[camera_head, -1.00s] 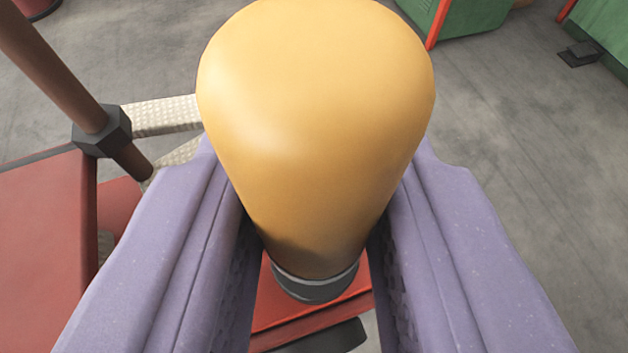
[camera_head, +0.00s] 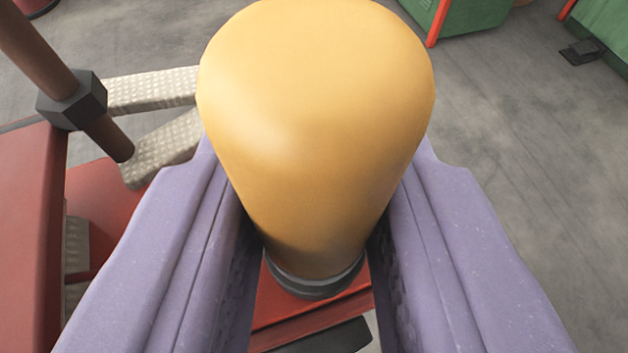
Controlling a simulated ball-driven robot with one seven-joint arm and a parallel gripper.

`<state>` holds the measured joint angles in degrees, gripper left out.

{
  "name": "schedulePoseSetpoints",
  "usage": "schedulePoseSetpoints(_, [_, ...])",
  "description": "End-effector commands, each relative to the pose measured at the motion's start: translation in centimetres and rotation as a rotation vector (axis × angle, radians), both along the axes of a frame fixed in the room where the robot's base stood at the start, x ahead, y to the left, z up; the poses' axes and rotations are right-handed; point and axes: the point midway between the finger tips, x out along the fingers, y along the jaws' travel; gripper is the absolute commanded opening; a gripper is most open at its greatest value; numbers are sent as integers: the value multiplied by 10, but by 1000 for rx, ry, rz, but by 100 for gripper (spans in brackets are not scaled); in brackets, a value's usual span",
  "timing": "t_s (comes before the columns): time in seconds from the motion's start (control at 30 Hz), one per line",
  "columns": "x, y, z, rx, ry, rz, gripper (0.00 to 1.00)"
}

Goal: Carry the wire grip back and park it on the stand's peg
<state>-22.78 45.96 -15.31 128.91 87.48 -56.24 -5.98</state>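The wire grip (camera_head: 315,130) shows as a large, smooth yellow-orange knob that fills the middle of the view. A dark grey collar (camera_head: 315,283) sits at its lower end. My gripper (camera_head: 312,262) has its two purple fingers on either side of the knob's narrow lower part, shut on it. The rest of the wire grip below the collar is hidden. I cannot make out the stand's peg for certain.
A brown post (camera_head: 40,50) with a dark hexagonal collar (camera_head: 72,99) stands at the left, by red panels (camera_head: 25,220). Pale textured bars (camera_head: 155,92) reach from near it. Green cabinets (camera_head: 470,14) stand far back. Grey floor (camera_head: 530,150) is open at the right.

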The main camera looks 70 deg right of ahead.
Motion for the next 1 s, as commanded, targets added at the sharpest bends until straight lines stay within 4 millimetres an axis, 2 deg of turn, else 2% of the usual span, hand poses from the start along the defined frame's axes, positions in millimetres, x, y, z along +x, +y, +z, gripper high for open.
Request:
schedulePoseSetpoints(0.17, [0,0,0,0,0,0,0])
schedulePoseSetpoints(0.2, [0,0,0,0,0,0,36])
schedulePoseSetpoints(0.3, [0,0,0,0,0,0,59])
schedulePoseSetpoints(0.33, [0,0,0,0,0,0,61])
schedulePoseSetpoints(0.67, [-1,5,3,1,0,2,61])
schedulePoseSetpoints(1.0, [-17,57,27,1,-1,3,61])
